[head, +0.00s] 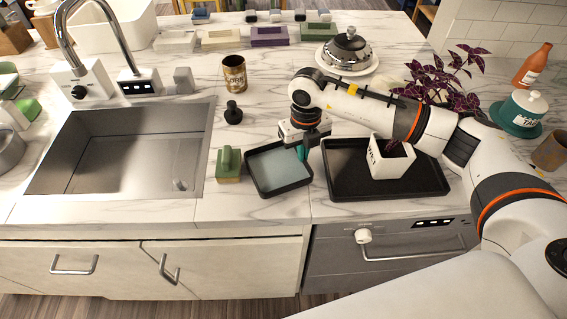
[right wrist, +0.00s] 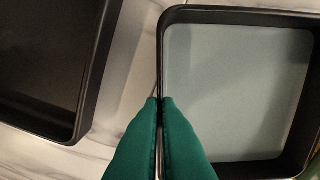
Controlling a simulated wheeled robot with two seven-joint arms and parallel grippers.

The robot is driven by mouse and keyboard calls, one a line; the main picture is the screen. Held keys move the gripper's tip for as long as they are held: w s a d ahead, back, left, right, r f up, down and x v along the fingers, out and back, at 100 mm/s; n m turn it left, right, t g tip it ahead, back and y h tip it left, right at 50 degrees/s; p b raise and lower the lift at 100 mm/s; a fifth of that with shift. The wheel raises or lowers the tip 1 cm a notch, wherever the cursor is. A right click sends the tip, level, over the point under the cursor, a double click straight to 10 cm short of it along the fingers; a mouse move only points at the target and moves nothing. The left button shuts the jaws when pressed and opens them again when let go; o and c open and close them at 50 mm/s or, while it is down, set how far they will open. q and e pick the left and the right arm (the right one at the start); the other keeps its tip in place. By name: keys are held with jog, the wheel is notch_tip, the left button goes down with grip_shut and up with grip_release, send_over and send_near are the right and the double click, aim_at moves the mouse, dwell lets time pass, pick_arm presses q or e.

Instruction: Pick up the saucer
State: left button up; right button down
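The thing that best fits the saucer is a shallow square dish with a black rim and pale blue-grey floor (head: 277,172), on the counter's front part. It fills the right of the right wrist view (right wrist: 240,90). My right gripper (head: 301,155) comes down at its right wall in the head view. In the wrist view its green fingertips (right wrist: 160,102) are close together with the thin black wall between them, so it looks shut on the rim. The wall below the fingertips is hidden. My left gripper is in neither view.
A black rectangular tray (head: 345,180) with a white planter (head: 391,160) is close on the right. A green block-like item (head: 229,165) stands just left of the dish, with the sink (head: 120,150) beyond. The counter's front edge is near.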

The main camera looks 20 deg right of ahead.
jog(key=shift+r, duration=0.1)
jog(key=shift+r+b, duration=1)
jog(key=shift+r, duration=2.15)
notch_tip(320, 180, up, 4)
jog(key=shift+f+b, duration=0.25)
jog(key=shift+b, duration=0.15)
